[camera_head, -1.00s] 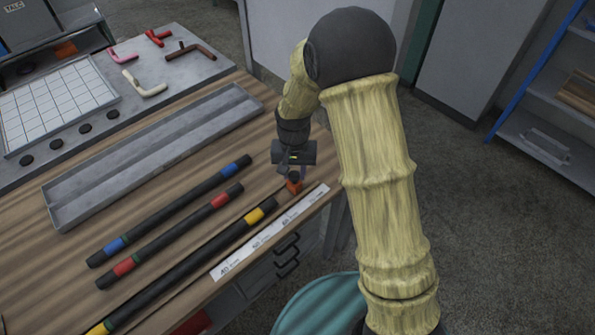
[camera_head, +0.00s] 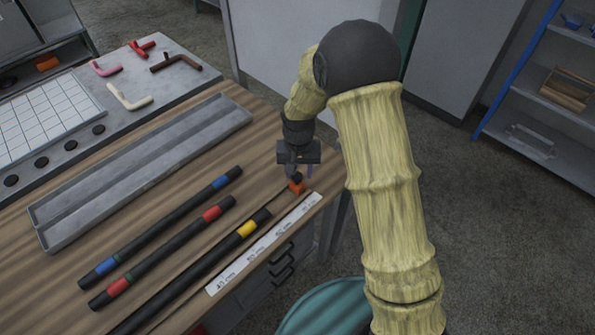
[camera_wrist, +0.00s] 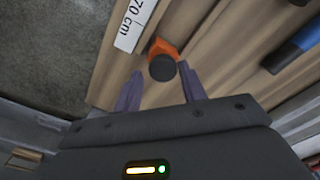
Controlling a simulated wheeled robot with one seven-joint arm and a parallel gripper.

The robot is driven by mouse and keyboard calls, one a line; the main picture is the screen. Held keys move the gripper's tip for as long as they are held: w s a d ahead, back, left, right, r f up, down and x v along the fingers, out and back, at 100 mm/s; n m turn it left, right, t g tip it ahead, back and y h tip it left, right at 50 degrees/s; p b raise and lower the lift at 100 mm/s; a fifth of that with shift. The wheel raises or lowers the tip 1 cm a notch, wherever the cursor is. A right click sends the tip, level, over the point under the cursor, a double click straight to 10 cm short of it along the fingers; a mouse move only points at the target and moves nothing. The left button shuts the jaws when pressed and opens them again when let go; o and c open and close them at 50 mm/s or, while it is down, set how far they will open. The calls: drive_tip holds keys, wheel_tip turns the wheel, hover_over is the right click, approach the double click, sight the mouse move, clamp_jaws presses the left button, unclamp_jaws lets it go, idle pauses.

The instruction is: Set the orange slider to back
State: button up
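The orange slider (camera_head: 296,187) is a small orange block with a dark round knob, at the right edge of the workbench near the far end of the white scale strip. In the wrist view the slider (camera_wrist: 162,49) sits beside the strip's "70 cm" end, with its dark knob facing the camera. My gripper (camera_head: 299,172) is directly above and behind the slider in the head view. In the wrist view my gripper (camera_wrist: 160,88) has its two purple fingers apart, with nothing between them. The knob shows just beyond the fingertips; whether anything touches it I cannot tell.
The scale strip (camera_head: 265,245) runs along the bench edge. Banded dark rods (camera_head: 160,227) lie left of it, with a long grey tray (camera_head: 140,172) behind. A teal round object (camera_head: 325,308) is below the bench edge. Shelves (camera_head: 550,110) stand at right.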

sight(299, 174)
drive_tip(key=shift+o, duration=0.6)
drive_tip(key=shift+d, duration=0.1)
wheel_tip(299, 174, up, 17)
drive_tip(key=shift+r, duration=0.15)
drive_tip(key=shift+s, duration=0.1)
idle(0.3)
